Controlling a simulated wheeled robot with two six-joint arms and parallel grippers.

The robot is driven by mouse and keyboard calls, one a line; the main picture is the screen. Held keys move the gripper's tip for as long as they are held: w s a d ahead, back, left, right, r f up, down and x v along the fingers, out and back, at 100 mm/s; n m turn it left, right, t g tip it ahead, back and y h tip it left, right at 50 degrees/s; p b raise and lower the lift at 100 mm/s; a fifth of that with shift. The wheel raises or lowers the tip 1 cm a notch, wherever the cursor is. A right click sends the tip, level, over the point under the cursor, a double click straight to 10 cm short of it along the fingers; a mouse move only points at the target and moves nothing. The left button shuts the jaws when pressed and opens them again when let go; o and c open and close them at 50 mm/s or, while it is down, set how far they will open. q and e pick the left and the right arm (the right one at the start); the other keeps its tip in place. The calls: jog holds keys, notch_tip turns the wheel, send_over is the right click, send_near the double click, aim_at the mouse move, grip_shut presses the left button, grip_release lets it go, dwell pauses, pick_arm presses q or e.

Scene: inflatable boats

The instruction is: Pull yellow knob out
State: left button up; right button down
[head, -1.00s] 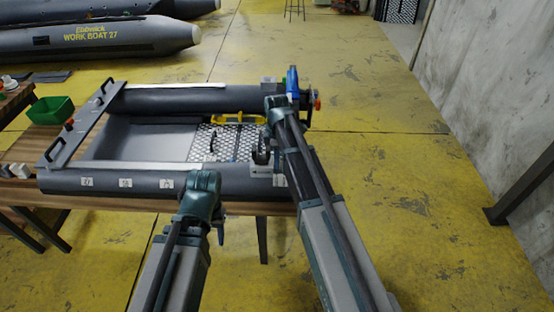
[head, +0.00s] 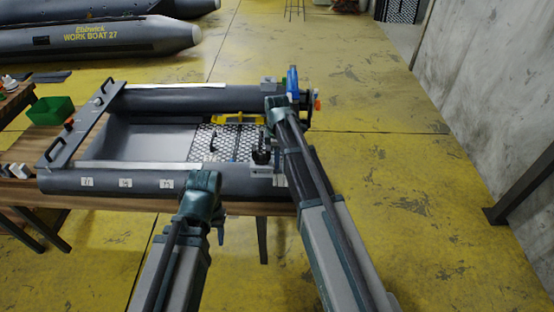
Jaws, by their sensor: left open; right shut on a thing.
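A grey inflatable boat (head: 120,183) lies on a wooden table. A yellow part (head: 232,119) lies across its far inner side, above the mesh floor. I cannot make out a separate yellow knob. My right gripper (head: 274,104) is at the boat's right end, just right of the yellow part. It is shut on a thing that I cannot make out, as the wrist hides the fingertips. My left gripper (head: 204,184) is open in front of the near tube. Its fingertips cannot be clearly seen.
A blue part (head: 292,80) and an orange-red piece (head: 317,102) stand at the boat's right end. A black fitting (head: 261,152) on a grey mount is on the near tube. A green bin (head: 51,110) stands at left. The yellow floor at right is clear.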

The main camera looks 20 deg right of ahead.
jog(key=shift+s+d, duration=0.2)
jog(key=shift+d, duration=0.4)
jog(key=shift+s+d, duration=0.15)
jog(key=shift+d, duration=0.45)
jog(key=c, duration=0.7)
grip_release()
jog(key=shift+r, duration=0.1)
notch_tip(320, 180, up, 14)
jog(key=p, duration=1.3)
jog(key=shift+f+p, duration=0.2)
jog(key=shift+p, duration=0.2)
